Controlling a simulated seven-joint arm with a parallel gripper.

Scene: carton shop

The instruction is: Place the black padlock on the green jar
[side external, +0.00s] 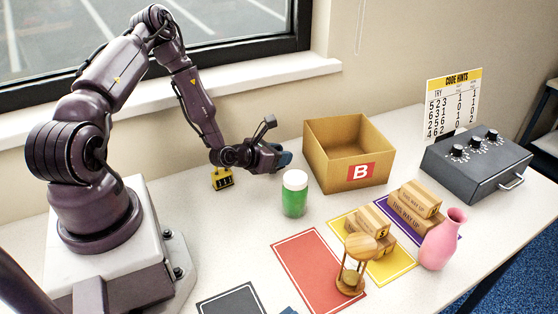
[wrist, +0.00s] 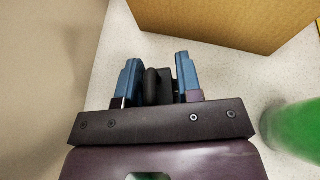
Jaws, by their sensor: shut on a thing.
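The green jar (side external: 293,201) stands upright on the table with a white lid. It also shows blurred at the right edge of the wrist view (wrist: 296,130). My gripper (side external: 283,158) is behind the jar in the side view, low over the table and apart from the jar. In the wrist view, the two blue fingers of my gripper (wrist: 158,68) are shut on a black thing, seemingly the black padlock (wrist: 154,84). Its lower part is hidden by the gripper body, and in the side view I cannot make it out.
An open carton marked B (side external: 318,162) stands right of my gripper; its wall also shows in the wrist view (wrist: 225,20). An hourglass (side external: 354,262), pink vase (side external: 441,240), small cartons (side external: 374,220) and grey box (side external: 470,170) stand right.

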